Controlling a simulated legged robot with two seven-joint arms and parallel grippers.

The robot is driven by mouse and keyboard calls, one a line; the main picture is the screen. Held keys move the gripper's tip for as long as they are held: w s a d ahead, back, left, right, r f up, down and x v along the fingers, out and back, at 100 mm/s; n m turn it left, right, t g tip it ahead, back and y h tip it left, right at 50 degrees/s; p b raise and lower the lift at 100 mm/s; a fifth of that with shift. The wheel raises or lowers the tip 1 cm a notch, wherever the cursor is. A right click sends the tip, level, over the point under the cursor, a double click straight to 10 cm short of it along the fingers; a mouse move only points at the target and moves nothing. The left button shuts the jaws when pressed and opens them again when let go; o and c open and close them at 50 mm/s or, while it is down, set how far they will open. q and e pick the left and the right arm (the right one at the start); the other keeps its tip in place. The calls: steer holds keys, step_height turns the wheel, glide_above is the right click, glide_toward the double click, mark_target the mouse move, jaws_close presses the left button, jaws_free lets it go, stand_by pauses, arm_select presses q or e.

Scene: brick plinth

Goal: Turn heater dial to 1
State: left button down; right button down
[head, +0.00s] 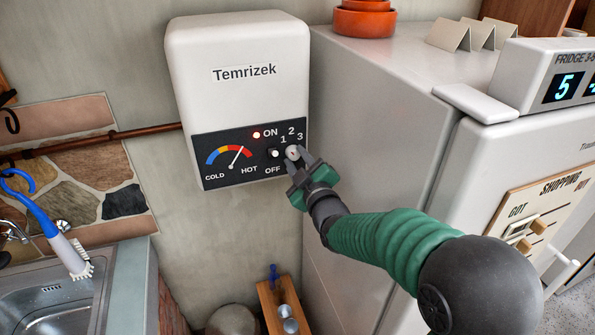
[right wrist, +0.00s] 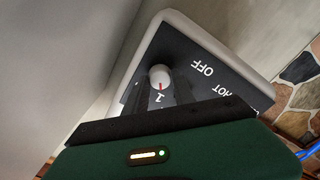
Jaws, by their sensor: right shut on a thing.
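The white heater (head: 238,95), marked Temrizek, hangs on the wall in the head view. Its dark lower panel has a cold-hot gauge (head: 228,160), a small knob (head: 274,153) between ON and OFF, and the pale heater dial (head: 292,152) by the numbers 1, 2 and 3. My right gripper (head: 301,166) is at the dial from the lower right, shut on it; the fingertips partly hide it. In the right wrist view the dial (right wrist: 159,77) shows a red mark pointing toward the 1. My left gripper is out of view.
A white fridge (head: 400,80) stands close to the right of the heater, with orange bowls (head: 362,20) on top. A sink (head: 55,300) with a blue brush (head: 62,240) is at lower left. A copper pipe (head: 100,137) meets the heater's left side. A red light (head: 256,135) glows beside ON.

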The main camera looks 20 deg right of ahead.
steer(key=shift+f+n+b, duration=0.15)
steer(key=shift+n+b, duration=0.7)
steer(key=shift+n, duration=0.15)
steer(key=c, duration=1.3)
jaws_free()
steer(key=shift+w, duration=0.1)
steer(key=shift+w+d+f, duration=0.1)
steer(key=shift+w, duration=0.2)
steer(key=s+b, duration=0.2)
steer(key=s, duration=1.4)
steer(key=shift+s+d+b, duration=0.3)
steer(key=shift+s+b, duration=0.1)
steer(key=shift+w+f, duration=0.1)
